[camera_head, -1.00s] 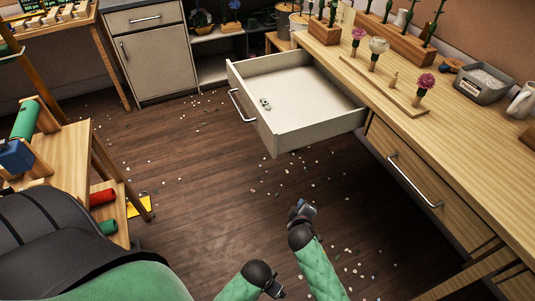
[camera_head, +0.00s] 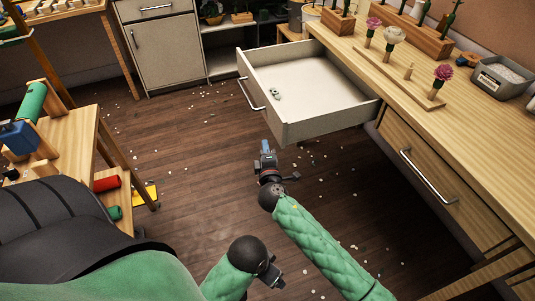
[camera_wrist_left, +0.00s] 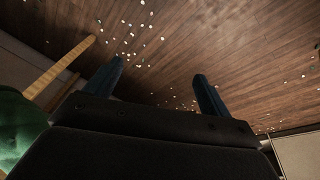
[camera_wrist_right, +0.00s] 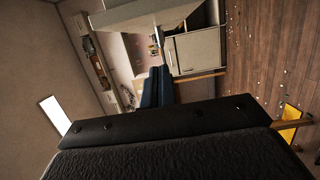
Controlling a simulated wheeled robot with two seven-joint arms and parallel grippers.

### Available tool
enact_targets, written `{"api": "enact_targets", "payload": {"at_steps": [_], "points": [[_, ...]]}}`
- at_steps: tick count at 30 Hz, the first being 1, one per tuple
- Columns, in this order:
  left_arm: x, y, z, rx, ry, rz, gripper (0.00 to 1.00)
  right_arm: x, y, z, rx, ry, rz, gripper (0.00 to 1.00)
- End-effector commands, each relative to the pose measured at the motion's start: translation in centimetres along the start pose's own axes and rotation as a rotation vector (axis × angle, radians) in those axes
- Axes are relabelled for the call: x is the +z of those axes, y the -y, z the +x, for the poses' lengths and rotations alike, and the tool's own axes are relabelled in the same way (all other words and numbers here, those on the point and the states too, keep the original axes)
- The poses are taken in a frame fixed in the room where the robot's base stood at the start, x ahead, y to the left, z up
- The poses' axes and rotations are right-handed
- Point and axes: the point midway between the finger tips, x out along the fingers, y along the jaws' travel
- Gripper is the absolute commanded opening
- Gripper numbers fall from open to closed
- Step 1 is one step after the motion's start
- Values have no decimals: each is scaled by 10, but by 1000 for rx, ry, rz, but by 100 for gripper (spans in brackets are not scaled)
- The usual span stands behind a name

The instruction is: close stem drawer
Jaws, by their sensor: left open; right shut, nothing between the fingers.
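The stem drawer (camera_head: 325,129) is pulled far out from under the wooden workbench. Its inside is pale, with a small greenish item on its floor, and a metal handle (camera_head: 250,95) is on its front. My right gripper (camera_head: 266,147) is shut and empty, just in front of and below the drawer's near corner; I cannot tell whether it touches. In the right wrist view its blue fingers (camera_wrist_right: 157,84) are together, near a pale panel edge. My left gripper (camera_head: 275,278) is low over the floor, away from the drawer. In the left wrist view its fingers (camera_wrist_left: 157,85) are apart with nothing between.
The workbench (camera_head: 400,99) holds flowers in a wooden stand and a grey bin (camera_head: 500,77). A closed drawer (camera_head: 420,170) is below it. A small wooden table (camera_head: 70,160) with coloured rolls stands at the left. The floor between is open, scattered with petals.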

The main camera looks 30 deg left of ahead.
Motion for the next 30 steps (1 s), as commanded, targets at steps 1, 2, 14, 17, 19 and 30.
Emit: {"api": "enact_targets", "payload": {"at_steps": [1,2,14,17,19,30], "points": [[0,1,-6,-4,7,-2,82,-1,-3,10,1,0,-1,0],[1,2,-8,-7,10,-4,82,0,-3,15,1,0,-3,0],[5,16,-2,-37,63,-19,82,29,0,49,-1,0,-1,0],[4,17,6,-37,61,-19,82,34,-1,50,0,-1,0,0],[4,17,11,-38,61,-19,82,36,-1,51,0,-1,1,0],[3,17,15,-36,57,-20,82,38,0,51,0,-1,2,0]]}}
